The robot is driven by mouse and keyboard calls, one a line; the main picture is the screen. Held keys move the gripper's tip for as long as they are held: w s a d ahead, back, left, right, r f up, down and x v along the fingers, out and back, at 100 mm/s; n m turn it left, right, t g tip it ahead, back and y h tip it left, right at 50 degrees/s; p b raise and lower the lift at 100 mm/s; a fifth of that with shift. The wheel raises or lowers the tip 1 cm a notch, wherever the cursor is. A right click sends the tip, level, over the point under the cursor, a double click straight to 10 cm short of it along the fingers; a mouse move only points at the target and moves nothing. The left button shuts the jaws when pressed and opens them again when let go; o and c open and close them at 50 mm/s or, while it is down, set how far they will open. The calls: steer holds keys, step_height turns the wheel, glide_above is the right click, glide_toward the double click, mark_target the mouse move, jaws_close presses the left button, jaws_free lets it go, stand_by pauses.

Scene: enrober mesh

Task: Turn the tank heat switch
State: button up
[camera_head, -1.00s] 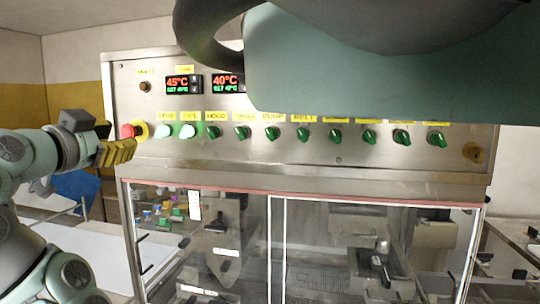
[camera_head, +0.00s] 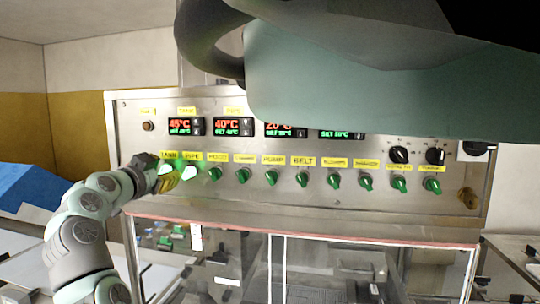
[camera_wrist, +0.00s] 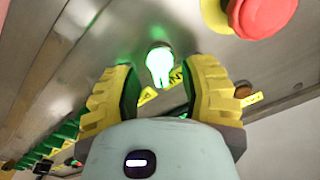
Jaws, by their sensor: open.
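The tank heat switch (camera_head: 166,169) is a green knob, glowing bright, under the "TANK" label at the left end of the switch row. In the wrist view a glowing green knob (camera_wrist: 160,63), nearest the red button, shows between my fingertips. My gripper (camera_head: 166,182) has yellow ribbed fingers and is open, with one finger on each side of this knob. I cannot tell whether either finger touches it. The pipe switch (camera_head: 189,172) beside it also glows. The display above the tank label (camera_head: 186,126) reads 45°C.
A red button on a yellow base (camera_wrist: 262,15) sits close to the right finger in the wrist view; my arm hides it in the head view. More green knobs (camera_head: 272,178) run rightward. Below is a clear-fronted cabinet with a red-edged top (camera_head: 300,232).

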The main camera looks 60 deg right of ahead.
steer(key=shift+w+d, duration=0.25)
steer(key=shift+d, duration=0.1)
jaws_close()
steer(key=shift+f, duration=0.1)
stand_by(0.3)
stand_by(0.4)
